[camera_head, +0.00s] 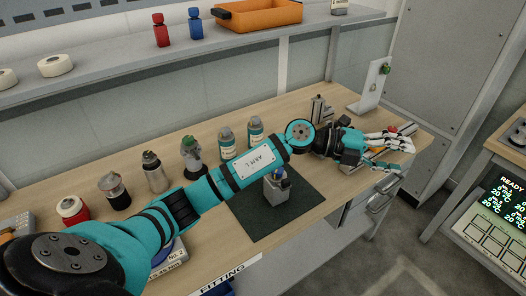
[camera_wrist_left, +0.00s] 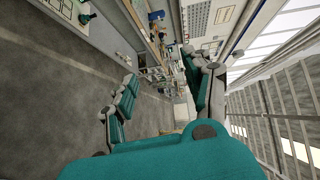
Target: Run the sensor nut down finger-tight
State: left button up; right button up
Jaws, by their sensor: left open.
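My left gripper (camera_head: 402,150) is open at the right end of the bench, its fingers spread; an orange-red thing shows beside them. In the left wrist view the fingers (camera_wrist_left: 160,92) are wide apart with nothing between them. A grey block (camera_head: 278,188) stands on the dark mat (camera_head: 300,208), holding a small upright part with a blue top (camera_head: 280,173), partly behind my left forearm. A white upright bracket (camera_head: 373,88) at the bench's back right carries a small green part (camera_head: 386,69). I cannot tell which part is the sensor nut. My right gripper is not in view.
Several bottles and fittings, such as a grey cylinder (camera_head: 154,174), line the bench (camera_head: 325,184) behind my arm. An orange bin (camera_head: 262,15) and tape rolls sit on the shelf (camera_head: 200,48) above. A screen reading READY (camera_head: 507,198) stands at right. The mat's front is clear.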

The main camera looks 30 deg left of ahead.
pick_arm(q)
jog(key=w+a+f+g+y, duration=0.2)
jog(key=a+y, duration=0.2)
jog(key=a, duration=0.3)
jog(key=w+a+f+g+y, duration=0.1)
jog(key=w+a+f+y, duration=0.1)
jog(key=a+y, duration=0.4)
jog(key=s+a+r+n+g+y, duration=0.2)
jog(key=a+r+y, duration=0.1)
jog(key=a, duration=0.8)
jog(key=s+a+r+n+g+y, duration=0.1)
jog(key=s+a+r+n+y, duration=0.15)
jog(key=a, duration=0.85)
jog(key=shift+m, duration=0.35)
jog(key=f+p, duration=0.1)
jog(key=f, duration=1)
jog(key=f+p, duration=0.1)
jog(key=f, duration=0.4)
jog(key=shift+w+d+f+p, duration=0.1)
jog(key=shift+d+f+p, duration=0.2)
jog(key=shift+f, duration=0.1)
jog(key=shift+c, duration=0.2)
jog(key=shift+a, duration=0.1)
grip_shut()
